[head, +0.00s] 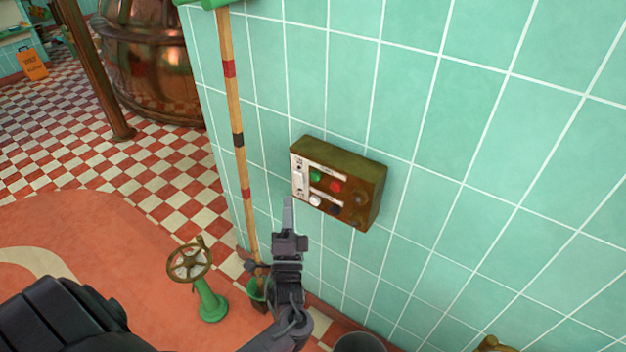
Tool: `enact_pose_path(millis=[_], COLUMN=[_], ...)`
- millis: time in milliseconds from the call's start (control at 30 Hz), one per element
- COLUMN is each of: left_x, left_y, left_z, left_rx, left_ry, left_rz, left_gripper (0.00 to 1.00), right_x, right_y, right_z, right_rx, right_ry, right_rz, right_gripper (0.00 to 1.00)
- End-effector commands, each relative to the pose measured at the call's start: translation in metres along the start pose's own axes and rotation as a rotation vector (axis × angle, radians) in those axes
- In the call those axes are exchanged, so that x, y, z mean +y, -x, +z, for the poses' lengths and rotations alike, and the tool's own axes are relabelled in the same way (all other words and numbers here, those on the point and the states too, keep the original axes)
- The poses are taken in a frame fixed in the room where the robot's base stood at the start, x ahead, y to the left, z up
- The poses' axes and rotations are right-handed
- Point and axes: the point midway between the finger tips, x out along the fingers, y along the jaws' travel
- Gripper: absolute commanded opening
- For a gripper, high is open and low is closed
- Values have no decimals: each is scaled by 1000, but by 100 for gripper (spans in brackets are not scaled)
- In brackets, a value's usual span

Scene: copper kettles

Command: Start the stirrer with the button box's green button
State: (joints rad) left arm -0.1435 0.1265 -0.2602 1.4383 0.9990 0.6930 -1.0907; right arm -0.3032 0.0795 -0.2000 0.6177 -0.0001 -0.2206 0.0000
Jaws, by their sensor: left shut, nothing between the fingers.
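The button box (366,180) is a brownish box fixed to the green tiled wall. Its face has a green button (316,176) at upper left, a red button (336,187) beside it, a white button (315,200) and a dark button (334,210) below. A white strip runs down its left edge. My left gripper (288,205) is shut and empty, with its fingers pointing up. In the picture its tip is just below and left of the box's lower left corner, below the green button. I cannot tell how far it is from the wall. My right gripper does not show.
A wooden pole (233,115) with red and black bands stands left of the box. A green valve stand (211,300) with a handwheel is at lower left. A grey bin (360,343) is at the bottom. A copper kettle (150,60) stands behind. The wall right of the box is clear.

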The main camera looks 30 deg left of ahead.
Motion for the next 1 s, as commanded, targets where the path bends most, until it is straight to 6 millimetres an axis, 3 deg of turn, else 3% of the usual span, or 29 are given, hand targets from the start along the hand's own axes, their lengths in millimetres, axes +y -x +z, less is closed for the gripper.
enact_pose_path(millis=[200,433,1000], left_x=[20,31,35], left_y=[-21,-40,-47], left_z=[-17,-30,-35], left_rx=[1,0,0], left_ry=[2,1,-1], left_rz=[-2,-1,1], left_gripper=[0,0,0], right_x=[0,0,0], right_y=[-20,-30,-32], right_z=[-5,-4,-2], right_rx=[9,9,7], right_ry=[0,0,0], right_rz=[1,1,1], right_gripper=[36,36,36])
